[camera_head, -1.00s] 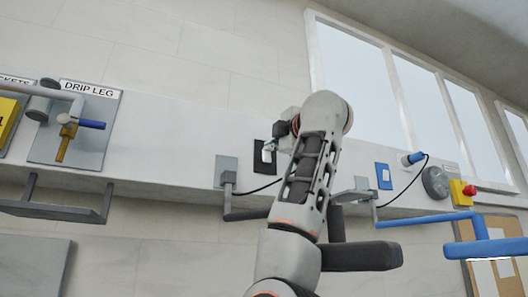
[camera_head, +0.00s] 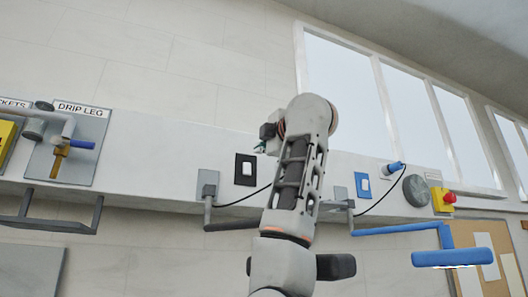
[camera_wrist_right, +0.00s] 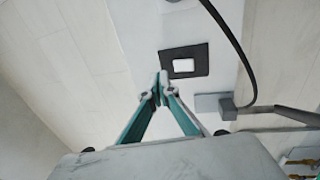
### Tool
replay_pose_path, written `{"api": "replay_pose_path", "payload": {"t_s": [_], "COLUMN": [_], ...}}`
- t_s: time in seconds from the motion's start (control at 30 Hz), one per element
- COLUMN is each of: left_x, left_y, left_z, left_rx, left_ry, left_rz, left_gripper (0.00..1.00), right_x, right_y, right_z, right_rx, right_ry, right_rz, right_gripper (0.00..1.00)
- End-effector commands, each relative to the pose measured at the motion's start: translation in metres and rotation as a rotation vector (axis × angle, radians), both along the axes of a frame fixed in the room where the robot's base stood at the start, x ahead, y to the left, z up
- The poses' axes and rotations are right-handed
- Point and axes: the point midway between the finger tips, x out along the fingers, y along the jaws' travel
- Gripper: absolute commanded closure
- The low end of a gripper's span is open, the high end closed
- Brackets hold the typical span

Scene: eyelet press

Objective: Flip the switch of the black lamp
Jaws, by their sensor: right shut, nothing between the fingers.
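The black lamp has a dark arm (camera_head: 232,226) that reaches right from a grey wall plate; its dark head (camera_head: 336,266) is partly hidden behind my right arm. A black switch plate (camera_head: 239,178) with a white rocker (camera_head: 247,168) is on the white wall ledge. The same plate (camera_wrist_right: 203,60) and rocker (camera_wrist_right: 183,65) show in the wrist view. My right gripper (camera_head: 260,148) is above and right of the switch in the head view. In the wrist view its teal fingers (camera_wrist_right: 159,86) are shut and empty, with tips beside the plate's lower left corner. My left gripper is out of view.
A blue lamp (camera_head: 452,257), lit underneath, and a blue switch plate (camera_head: 363,186) are to the right. Farther right is a red button on a yellow box (camera_head: 442,199). A drip-leg panel (camera_head: 73,170) with piping is at left. A cable runs near the black switch.

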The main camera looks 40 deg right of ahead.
Motion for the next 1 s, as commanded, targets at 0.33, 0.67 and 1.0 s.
{"api": "replay_pose_path", "payload": {"t_s": [0.33, 0.67, 1.0], "left_x": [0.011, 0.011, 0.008], "left_y": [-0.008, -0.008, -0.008], "left_z": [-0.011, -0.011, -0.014], "left_rx": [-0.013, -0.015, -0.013], "left_ry": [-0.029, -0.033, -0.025], "left_rz": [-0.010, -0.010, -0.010], "left_gripper": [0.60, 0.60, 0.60], "right_x": [-0.066, -0.081, -0.081], "right_y": [0.015, 0.018, 0.018], "right_z": [0.010, 0.014, 0.014], "right_rx": [0.000, 0.001, 0.001], "right_ry": [-0.005, -0.003, -0.003], "right_rz": [0.001, 0.000, 0.000], "right_gripper": [1.00, 1.00, 1.00]}}
